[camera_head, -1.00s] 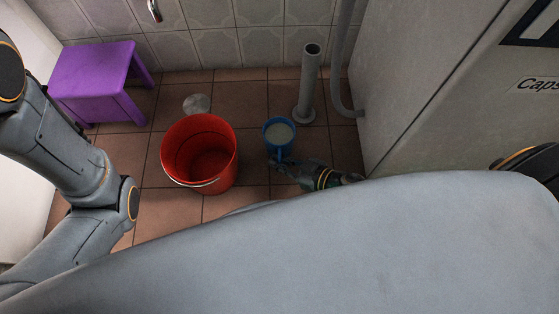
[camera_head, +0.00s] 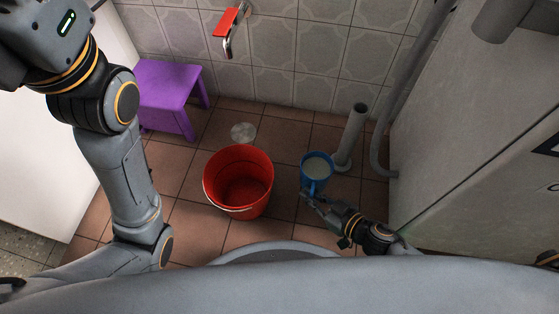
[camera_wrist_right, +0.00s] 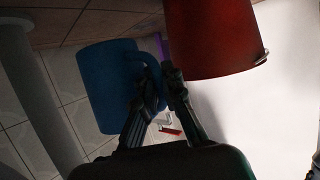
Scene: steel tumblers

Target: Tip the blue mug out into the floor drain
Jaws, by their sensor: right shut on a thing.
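The blue mug (camera_head: 304,173) stands about upright right of the red bucket, with pale contents (camera_head: 318,168) showing inside. My right gripper (camera_head: 312,194) is shut on its handle from the near side. In the right wrist view, the mug (camera_wrist_right: 103,92) is left of the fingertips (camera_wrist_right: 162,80), which close around the handle. I cannot tell whether its base touches the floor. A pale round disc, seemingly the floor drain (camera_head: 243,132), lies in the tiles behind the bucket. My left arm shows at the left, but its gripper is out of view.
The red bucket (camera_head: 215,190) stands between the mug and the left arm; it also shows in the wrist view (camera_wrist_right: 210,40). An upright grey pipe (camera_head: 354,135) is close behind the mug. A purple stool (camera_head: 165,90) and a red-handled tap (camera_head: 228,24) are farther back.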

